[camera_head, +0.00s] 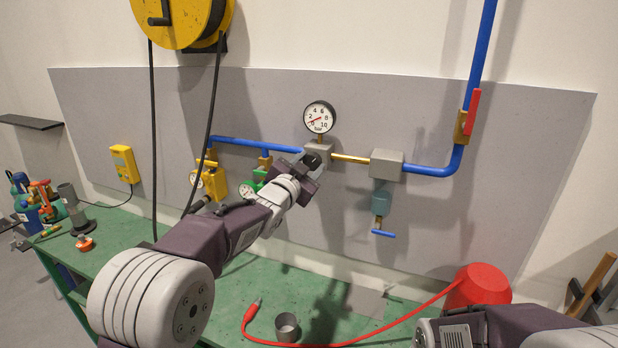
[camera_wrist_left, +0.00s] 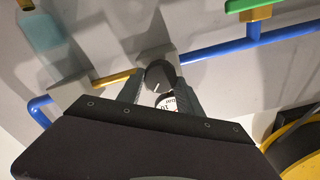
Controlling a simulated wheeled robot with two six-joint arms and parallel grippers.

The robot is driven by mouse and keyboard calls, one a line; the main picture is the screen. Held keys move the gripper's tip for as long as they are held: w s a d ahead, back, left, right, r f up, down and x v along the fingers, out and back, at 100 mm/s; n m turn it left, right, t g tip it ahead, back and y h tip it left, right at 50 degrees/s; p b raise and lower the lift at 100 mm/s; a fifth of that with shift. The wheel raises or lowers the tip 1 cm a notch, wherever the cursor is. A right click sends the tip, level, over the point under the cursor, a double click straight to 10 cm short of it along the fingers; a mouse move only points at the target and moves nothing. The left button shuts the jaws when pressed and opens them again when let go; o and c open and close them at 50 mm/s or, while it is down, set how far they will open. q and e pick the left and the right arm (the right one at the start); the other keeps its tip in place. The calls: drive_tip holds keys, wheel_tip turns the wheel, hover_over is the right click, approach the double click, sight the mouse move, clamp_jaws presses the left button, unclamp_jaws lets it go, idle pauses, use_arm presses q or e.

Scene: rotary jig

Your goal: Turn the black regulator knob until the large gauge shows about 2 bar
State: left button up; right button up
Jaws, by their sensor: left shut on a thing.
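The black regulator knob (camera_head: 312,160) sits on a grey block of the wall pipework, below the large gauge (camera_head: 320,117). The gauge has a white dial, and its red needle points to the lower left, near the low end of the scale; the exact reading is too small to tell. My left gripper (camera_head: 307,168) reaches up to the knob and is shut on it. In the left wrist view the knob (camera_wrist_left: 160,76) with a white mark sits between the fingers (camera_wrist_left: 160,92). The gauge is partly hidden there. My right gripper is out of view.
A blue pipe (camera_head: 430,171) runs along the wall panel. A valve with a blue handle (camera_head: 383,233) hangs right of the knob. Small gauges and a yellow fitting (camera_head: 215,183) are to the left. A grey cup (camera_head: 287,327) and red bucket (camera_head: 480,287) stand on the green bench.

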use_arm(q)
drive_tip(key=shift+m+b, duration=1.6)
drive_tip(key=shift+m, duration=0.5)
drive_tip(key=o, duration=1.4)
drive_tip(key=shift+d, duration=0.1)
drive_tip(key=shift+c, duration=0.2)
drive_tip(key=shift+s+f, duration=0.1)
drive_tip(key=shift+s, duration=0.1)
drive_tip(key=b+v, duration=0.3)
drive_tip(key=v, duration=0.5)
drive_tip(key=shift+s, duration=0.35)
drive_tip(key=shift+w, duration=0.1)
